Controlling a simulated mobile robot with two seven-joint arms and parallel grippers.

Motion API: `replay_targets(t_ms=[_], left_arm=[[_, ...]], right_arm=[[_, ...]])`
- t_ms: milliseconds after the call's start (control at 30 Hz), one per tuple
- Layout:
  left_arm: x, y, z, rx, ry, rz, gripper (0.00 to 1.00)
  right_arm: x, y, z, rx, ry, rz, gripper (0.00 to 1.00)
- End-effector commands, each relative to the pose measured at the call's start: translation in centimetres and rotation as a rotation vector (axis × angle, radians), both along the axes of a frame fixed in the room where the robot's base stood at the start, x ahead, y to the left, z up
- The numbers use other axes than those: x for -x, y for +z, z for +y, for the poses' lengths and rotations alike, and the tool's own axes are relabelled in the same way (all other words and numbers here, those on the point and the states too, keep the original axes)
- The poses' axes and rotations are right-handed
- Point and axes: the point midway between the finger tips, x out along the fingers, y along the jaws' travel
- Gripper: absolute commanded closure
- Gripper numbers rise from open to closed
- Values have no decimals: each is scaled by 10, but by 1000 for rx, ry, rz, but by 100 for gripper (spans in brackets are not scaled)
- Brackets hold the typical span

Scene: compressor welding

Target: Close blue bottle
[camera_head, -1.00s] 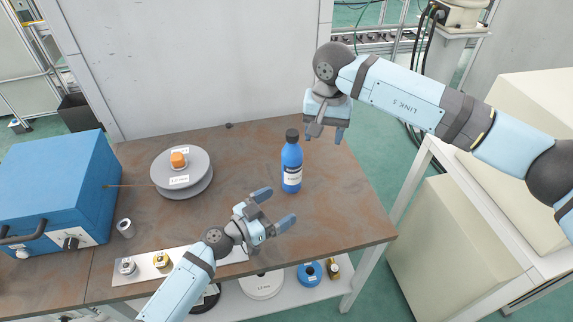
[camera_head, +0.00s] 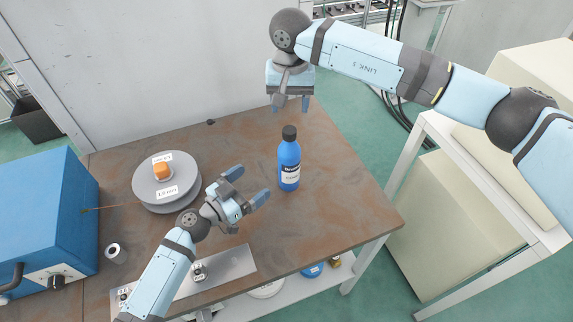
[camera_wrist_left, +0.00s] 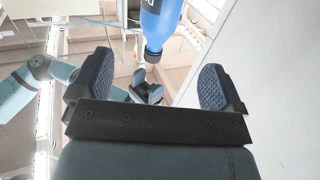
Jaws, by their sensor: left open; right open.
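The blue bottle (camera_head: 289,168) stands upright on the brown table, with a white label and a dark cap (camera_head: 289,132) on top. My left gripper (camera_head: 250,184) is open and empty to the left of the bottle, its fingers pointing towards it without touching. In the left wrist view the bottle (camera_wrist_left: 162,20) appears upside down at the top, beyond and between the open fingers (camera_wrist_left: 158,85). My right gripper (camera_head: 290,105) is open and empty, pointing down behind or above the cap in the head view; the exact gap is unclear. It also shows in the wrist view (camera_wrist_left: 147,88).
A grey spool (camera_head: 148,193) with an orange top lies left of my left gripper. A blue box (camera_head: 45,215) stands at the far left, with a small roll (camera_head: 116,253) beside it. A metal plate (camera_head: 235,264) lies at the front. The table right of the bottle is clear.

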Motion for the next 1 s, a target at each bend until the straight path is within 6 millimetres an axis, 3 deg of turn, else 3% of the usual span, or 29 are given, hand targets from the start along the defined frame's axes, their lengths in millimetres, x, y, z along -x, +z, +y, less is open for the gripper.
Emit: replay_targets(t_ms=[367, 1000], left_arm=[[-8, 1, -8, 2, -1, -1, 7], [-87, 0, -87, 1, 0, 0, 7]], right_arm=[[0, 0, 0, 0, 0, 0, 43], [0, 0, 0, 0, 0, 0, 43]])
